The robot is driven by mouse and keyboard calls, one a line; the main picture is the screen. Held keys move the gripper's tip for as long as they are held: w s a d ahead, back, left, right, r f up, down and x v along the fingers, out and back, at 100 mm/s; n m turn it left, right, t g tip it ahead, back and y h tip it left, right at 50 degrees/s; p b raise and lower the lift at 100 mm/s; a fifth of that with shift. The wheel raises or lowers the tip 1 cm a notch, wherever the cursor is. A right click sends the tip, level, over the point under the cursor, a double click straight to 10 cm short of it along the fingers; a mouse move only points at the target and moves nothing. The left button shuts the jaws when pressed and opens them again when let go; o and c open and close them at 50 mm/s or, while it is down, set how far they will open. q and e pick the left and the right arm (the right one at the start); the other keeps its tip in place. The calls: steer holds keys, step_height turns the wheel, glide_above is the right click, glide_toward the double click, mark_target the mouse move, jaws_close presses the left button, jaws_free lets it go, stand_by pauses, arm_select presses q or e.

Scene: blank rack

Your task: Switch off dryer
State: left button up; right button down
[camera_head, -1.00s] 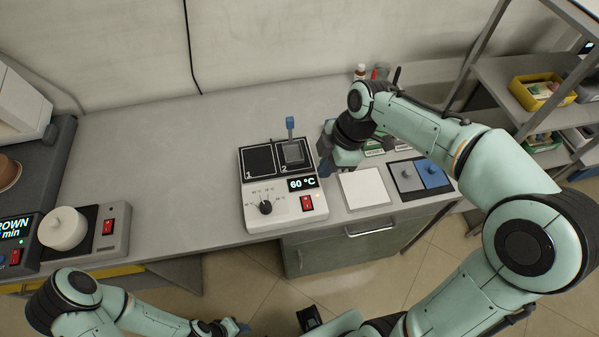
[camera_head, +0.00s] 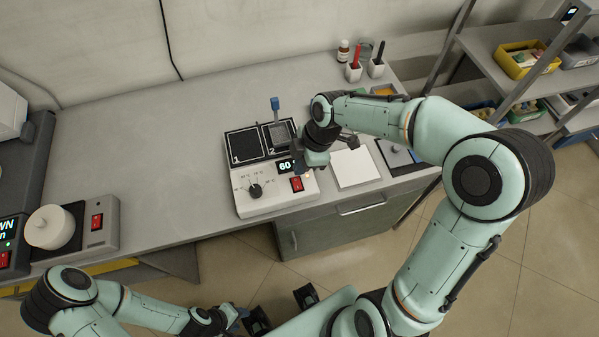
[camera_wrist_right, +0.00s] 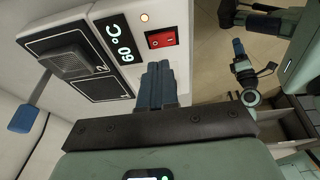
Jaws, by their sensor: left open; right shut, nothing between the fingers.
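The dryer (camera_head: 262,203) is a white box on the bench. It has two black numbered pads, a knob (camera_head: 255,190), a lit display (camera_head: 285,167) and a red switch (camera_head: 297,184). In the right wrist view the display (camera_wrist_right: 122,38) reads 60 °C, and a small light glows beside the red switch (camera_wrist_right: 161,38). My right gripper (camera_head: 303,168) is shut and empty over the dryer's right side, partly covering the display. Its fingertips (camera_wrist_right: 158,68) appear just short of the switch; contact cannot be told. My left gripper (camera_head: 238,316) is open, low in front of the bench.
A white plate (camera_head: 354,168) lies right of the dryer. Another device with a white round lid (camera_head: 49,227) and its own red switch (camera_head: 97,221) stands at left. Bench between is clear.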

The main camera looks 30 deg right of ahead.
mark_target(297, 180)
steer(key=f, duration=0.5)
steer(key=shift+w, duration=0.3)
steer(key=shift+a, duration=0.1)
steer(key=shift+w+f+b, duration=0.15)
steer(key=shift+f+b, duration=0.25)
